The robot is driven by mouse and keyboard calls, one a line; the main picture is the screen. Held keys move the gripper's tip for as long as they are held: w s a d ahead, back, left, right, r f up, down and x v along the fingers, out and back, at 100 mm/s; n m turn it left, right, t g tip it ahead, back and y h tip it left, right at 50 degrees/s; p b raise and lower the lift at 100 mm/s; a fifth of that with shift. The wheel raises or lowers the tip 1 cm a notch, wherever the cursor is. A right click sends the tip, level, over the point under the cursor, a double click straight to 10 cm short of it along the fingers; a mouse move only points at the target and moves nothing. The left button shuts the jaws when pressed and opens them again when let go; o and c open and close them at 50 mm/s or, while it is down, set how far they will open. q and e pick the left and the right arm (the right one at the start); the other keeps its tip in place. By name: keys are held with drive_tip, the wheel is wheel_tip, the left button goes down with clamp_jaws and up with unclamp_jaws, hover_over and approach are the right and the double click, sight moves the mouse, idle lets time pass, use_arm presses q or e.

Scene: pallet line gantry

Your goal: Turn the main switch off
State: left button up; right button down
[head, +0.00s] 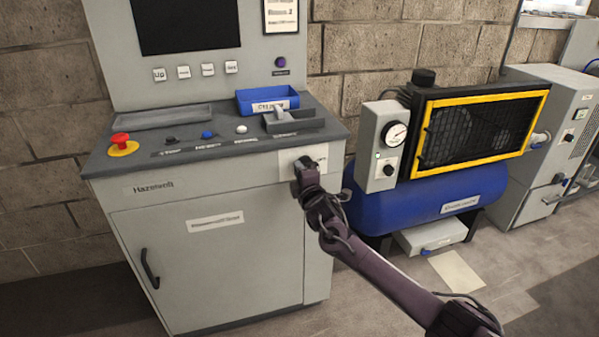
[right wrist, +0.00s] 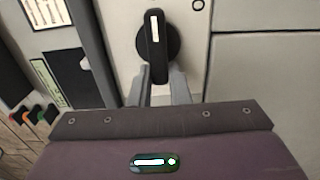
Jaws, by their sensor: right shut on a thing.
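The main switch is a black rotary handle with a white stripe (right wrist: 155,50) on a round black base. It sits on a pale plate (head: 318,153) at the right end of the console's front. In the right wrist view the handle lies upright in the picture, and an "O" mark shows to its right on the plate. My right gripper (head: 303,174) is at the switch, mostly hiding it in the head view. Its two grey fingers (right wrist: 162,82) are shut on the handle's near end, one on each side. My left gripper is out of view.
The grey console (head: 215,250) carries a red emergency button (head: 120,141), small buttons and a blue tray (head: 267,98) on its top. A blue compressor (head: 430,200) with a yellow-framed grille stands to the right. Open floor lies in front.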

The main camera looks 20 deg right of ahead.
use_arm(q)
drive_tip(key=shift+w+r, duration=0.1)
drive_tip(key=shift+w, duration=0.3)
use_arm(e)
drive_tip(key=shift+f, duration=0.1)
drive_tip(key=c, duration=1.4)
unclamp_jaws()
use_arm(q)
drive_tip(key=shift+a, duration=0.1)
use_arm(e)
drive_tip(key=shift+o, duration=0.2)
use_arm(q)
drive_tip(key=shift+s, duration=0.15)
use_arm(e)
drive_tip(key=shift+s, duration=0.1)
